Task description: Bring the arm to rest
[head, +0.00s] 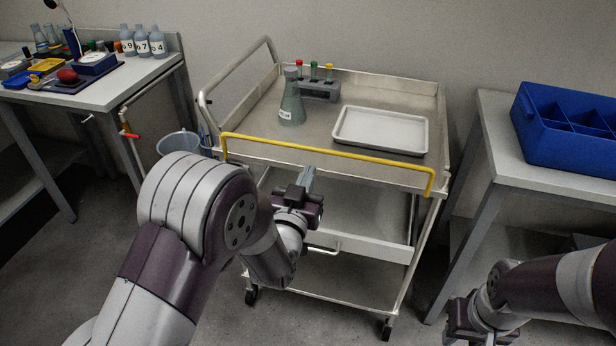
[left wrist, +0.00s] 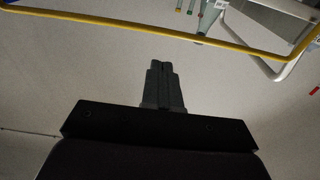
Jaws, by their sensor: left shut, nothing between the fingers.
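My left gripper (head: 306,178) is in front of the metal cart (head: 255,110), just below its yellow front rail (head: 330,155) in the head view. Its fingers are together and empty. In the left wrist view the shut fingers (left wrist: 161,68) point up the picture, with the yellow rail (left wrist: 150,22) crossing beyond them. I cannot tell whether they touch the cart. My right gripper (head: 458,325) hangs low at the bottom right of the head view, clear of the furniture. Its fingers are too hidden to read.
The cart top holds a labelled flask (head: 292,100), a tube rack (head: 320,88) and a white tray (head: 381,130). A table with a blue bin (head: 570,125) stands right. A bench (head: 120,85) with bottles stands left, a bucket (head: 178,142) between. Floor shows at left.

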